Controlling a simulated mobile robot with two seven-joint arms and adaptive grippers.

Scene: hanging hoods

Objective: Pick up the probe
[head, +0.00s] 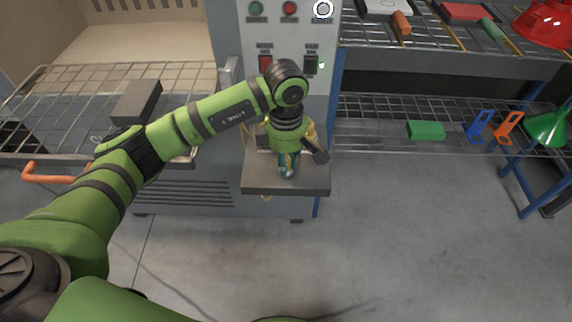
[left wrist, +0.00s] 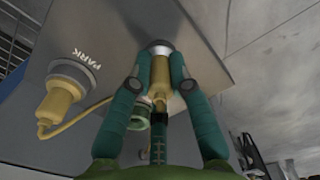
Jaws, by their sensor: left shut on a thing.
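The probe (left wrist: 160,75) shows in the left wrist view as a brass-coloured cylinder with a silvery collar at its far end, against the grey surface. My left gripper (left wrist: 160,68) has its two teal fingers closed on either side of it. In the head view my left gripper (head: 288,170) points down over a small grey shelf (head: 255,183) on the front of the machine, and my wrist hides most of what it holds. A second brass fitting (left wrist: 60,100) with a yellow cable sits in a round socket by the word PARK. My right gripper is not in view.
The grey machine (head: 226,190) stands behind the shelf, with buttons and switches above. A wire rack (head: 190,80) holding a dark block (head: 137,102) is at left. The front floor is clear.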

